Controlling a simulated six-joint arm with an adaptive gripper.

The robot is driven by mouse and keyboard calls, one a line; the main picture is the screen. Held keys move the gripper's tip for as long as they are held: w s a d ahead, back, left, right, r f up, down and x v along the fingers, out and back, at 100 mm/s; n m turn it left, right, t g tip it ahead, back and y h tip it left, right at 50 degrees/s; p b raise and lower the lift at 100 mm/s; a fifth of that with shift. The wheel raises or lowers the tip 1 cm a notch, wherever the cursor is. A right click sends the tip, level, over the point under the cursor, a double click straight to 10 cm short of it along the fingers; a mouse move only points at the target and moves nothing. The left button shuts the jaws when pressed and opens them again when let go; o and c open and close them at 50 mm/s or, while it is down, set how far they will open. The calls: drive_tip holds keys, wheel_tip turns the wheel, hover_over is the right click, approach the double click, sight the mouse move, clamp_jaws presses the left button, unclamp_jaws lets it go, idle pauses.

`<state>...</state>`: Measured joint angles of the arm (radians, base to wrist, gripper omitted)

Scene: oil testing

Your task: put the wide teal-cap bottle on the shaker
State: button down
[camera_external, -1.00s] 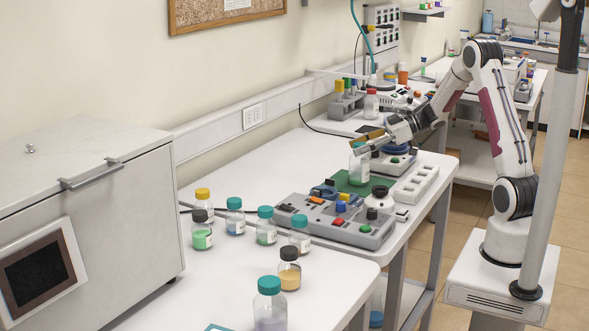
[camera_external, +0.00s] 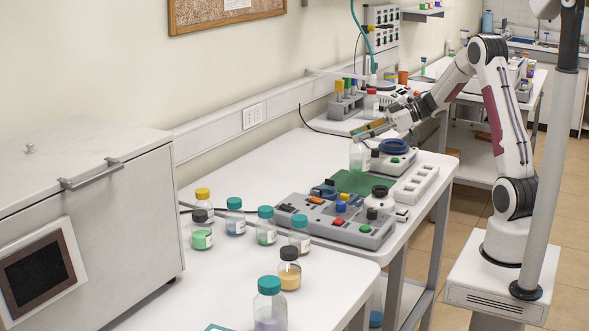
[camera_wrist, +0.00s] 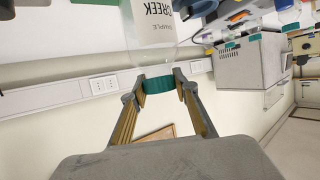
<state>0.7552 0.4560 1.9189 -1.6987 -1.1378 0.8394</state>
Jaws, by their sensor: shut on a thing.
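My gripper (camera_external: 362,135) is shut on the cap of a clear, wide bottle (camera_external: 358,156). In the wrist view the teal cap (camera_wrist: 160,84) sits between the fingertips, and the bottle's label reads "CREEK" and "SAMPLE". The bottle hangs roughly upright, over or just behind the green mat (camera_external: 350,182). A device with a dark blue round top (camera_external: 396,146) on a light base, apparently the shaker, stands just right of the bottle. Whether the bottle's bottom touches anything is hard to tell.
A grey console (camera_external: 335,220) with coloured buttons lies in front of the mat. A white block with square wells (camera_external: 415,184) is at the right table edge. Several capped bottles, including one teal-capped bottle (camera_external: 269,303), stand nearer the camera. The table's left middle (camera_external: 255,165) is clear.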

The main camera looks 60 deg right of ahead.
drive_tip(key=shift+r, duration=3.1)
